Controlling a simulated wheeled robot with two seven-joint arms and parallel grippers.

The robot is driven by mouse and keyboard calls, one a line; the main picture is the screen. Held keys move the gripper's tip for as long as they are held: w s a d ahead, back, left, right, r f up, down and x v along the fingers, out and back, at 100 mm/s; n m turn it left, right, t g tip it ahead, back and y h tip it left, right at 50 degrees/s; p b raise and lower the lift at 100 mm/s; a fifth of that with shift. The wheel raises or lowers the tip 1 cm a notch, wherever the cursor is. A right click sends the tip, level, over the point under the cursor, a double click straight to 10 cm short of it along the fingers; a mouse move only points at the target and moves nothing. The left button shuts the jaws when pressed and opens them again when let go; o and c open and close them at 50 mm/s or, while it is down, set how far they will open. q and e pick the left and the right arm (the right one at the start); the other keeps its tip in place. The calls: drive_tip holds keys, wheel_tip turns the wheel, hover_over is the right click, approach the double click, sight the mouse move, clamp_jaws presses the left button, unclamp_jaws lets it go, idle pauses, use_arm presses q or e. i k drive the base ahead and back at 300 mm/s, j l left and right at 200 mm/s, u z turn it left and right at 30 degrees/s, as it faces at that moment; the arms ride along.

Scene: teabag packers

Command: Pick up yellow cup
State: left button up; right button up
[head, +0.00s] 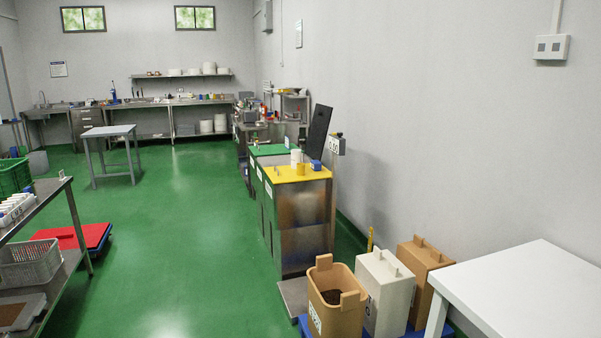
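I cannot make out a clearly yellow cup. A small pale, cream-coloured upright cylinder (296,158) stands on the yellow top (283,176) of a steel cabinet right of centre, and it may be a cup. A small blue object (316,165) sits just to its right on the same top. Neither of my grippers is in view.
Brown and white bins (387,288) stand on a blue pallet at the lower right, near a white table (535,290). A metal rack (50,200) with baskets is at the left. A small grey table (110,131) stands farther back. The green floor (180,230) between is clear.

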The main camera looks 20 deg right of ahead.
sight(300, 167)
drive_tip(key=i+l+u, duration=0.1)
drive_tip(key=i+u, duration=0.3)
drive_tip(key=i, duration=0.9)
drive_tip(key=i+j+z, duration=0.2)
drive_tip(key=i, duration=1.25)
drive_tip(key=i+z, duration=0.15)
drive_tip(key=i, duration=1.3)
drive_tip(key=i+z, duration=0.15)
drive_tip(key=i, duration=0.3)
drive_tip(key=i+j+z, duration=0.2)
drive_tip(key=i, duration=0.2)
drive_tip(key=i+z, duration=0.15)
drive_tip(key=i, duration=0.3)
drive_tip(key=i+j+z, duration=0.1)
drive_tip(key=i+z, duration=0.15)
drive_tip(key=z, duration=0.15)
drive_tip(key=i+j+z, duration=0.15)
drive_tip(key=z, duration=0.2)
drive_tip(key=i+j+z, duration=0.25)
drive_tip(key=z, duration=0.15)
drive_tip(key=i+j+z, duration=0.2)
drive_tip(key=z, duration=0.2)
drive_tip(key=i+j+z, duration=0.25)
drive_tip(key=j+z, duration=0.25)
drive_tip(key=i+j, duration=0.05)
